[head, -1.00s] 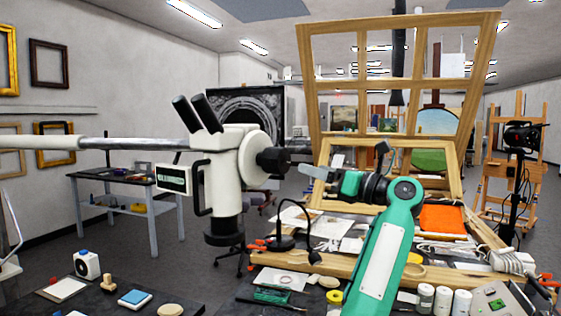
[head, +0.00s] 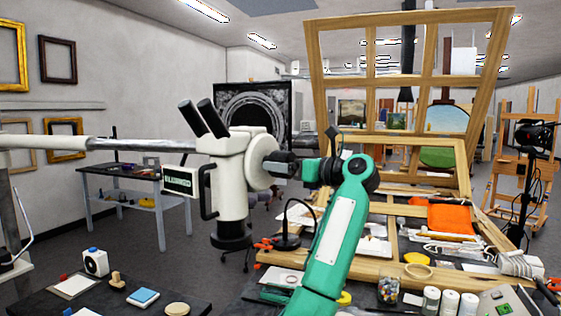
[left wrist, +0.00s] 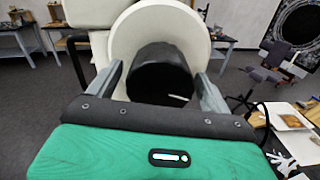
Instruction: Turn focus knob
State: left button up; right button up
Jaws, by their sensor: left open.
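The white microscope (head: 232,190) hangs on a horizontal arm in the head view. Its black focus knob (head: 279,164) sticks out on the right from a round white disc (head: 258,158). My left gripper (head: 298,168) is at the knob, its green arm rising from below. In the left wrist view the knob (left wrist: 158,72) fills the space between the two grey fingers of my left gripper (left wrist: 162,84). The fingers are open, one on each side of it. I cannot tell whether either finger touches it. My right gripper is not in view.
A cluttered bench holds a wooden frame (head: 455,160), an orange cloth (head: 450,219), a black desk lamp (head: 288,240) and several jars. A dark table (head: 60,302) with small items stands at the front left. The microscope's arm (head: 100,143) runs to the left.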

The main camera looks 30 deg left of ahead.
pick_arm(q)
jog(key=shift+a, duration=0.8)
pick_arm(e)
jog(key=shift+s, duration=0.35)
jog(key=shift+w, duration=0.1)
pick_arm(q)
jog(key=shift+c, duration=0.6)
jog(key=c, duration=0.9)
jog(key=shift+o, duration=0.2)
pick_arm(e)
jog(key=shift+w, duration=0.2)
